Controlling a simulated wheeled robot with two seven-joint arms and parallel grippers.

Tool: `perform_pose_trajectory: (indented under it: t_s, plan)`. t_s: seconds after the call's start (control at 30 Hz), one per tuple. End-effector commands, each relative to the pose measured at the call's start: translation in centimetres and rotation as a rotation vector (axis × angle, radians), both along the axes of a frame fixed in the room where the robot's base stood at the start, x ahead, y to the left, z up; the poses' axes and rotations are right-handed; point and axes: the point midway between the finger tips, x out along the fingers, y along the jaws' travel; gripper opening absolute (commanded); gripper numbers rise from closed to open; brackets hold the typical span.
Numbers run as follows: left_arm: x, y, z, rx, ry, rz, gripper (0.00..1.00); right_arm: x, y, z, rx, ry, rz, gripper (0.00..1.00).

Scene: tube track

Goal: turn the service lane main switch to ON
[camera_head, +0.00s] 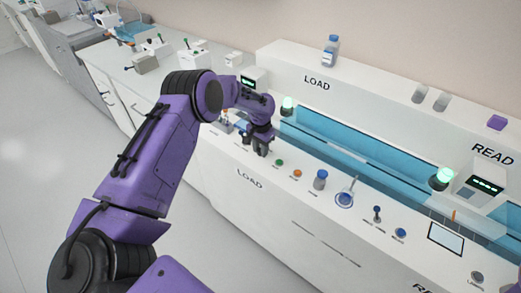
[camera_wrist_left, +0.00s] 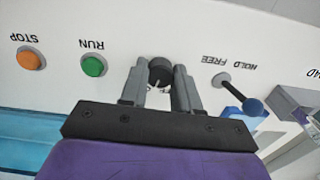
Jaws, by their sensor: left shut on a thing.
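My left gripper (camera_head: 259,148) reaches down to the front panel of the LOAD station. In the left wrist view its two fingers (camera_wrist_left: 160,92) are shut on a dark round knob (camera_wrist_left: 160,70), which looks like the main switch. One finger lies on each side of the knob. No label for the knob is readable, and its ON and OFF marks are hidden or out of view. In the head view the gripper covers the knob. My right gripper is not in view.
A green RUN button (camera_wrist_left: 94,66) and an orange STOP button (camera_wrist_left: 30,60) sit to one side of the knob. A HOLD/FREE lever (camera_wrist_left: 240,92) stands close on the other side. A blue track channel (camera_head: 350,165) runs behind.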

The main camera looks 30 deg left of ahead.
Motion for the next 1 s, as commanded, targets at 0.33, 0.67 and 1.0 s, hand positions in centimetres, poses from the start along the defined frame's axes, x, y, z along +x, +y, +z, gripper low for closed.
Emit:
perform_pose_trajectory:
  t_s: [0.33, 0.67, 1.0]
  plan:
    - [0.04, 0.03, 0.04, 0.001, -0.001, -0.124, 0.01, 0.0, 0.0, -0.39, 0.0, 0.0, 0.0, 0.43]
    - [0.05, 0.04, 0.08, 0.001, -0.001, -0.143, 0.01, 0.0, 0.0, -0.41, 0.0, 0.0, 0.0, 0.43]
    - [0.05, 0.04, 0.06, 0.001, -0.001, -0.142, 0.57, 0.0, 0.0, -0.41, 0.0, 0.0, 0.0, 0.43]
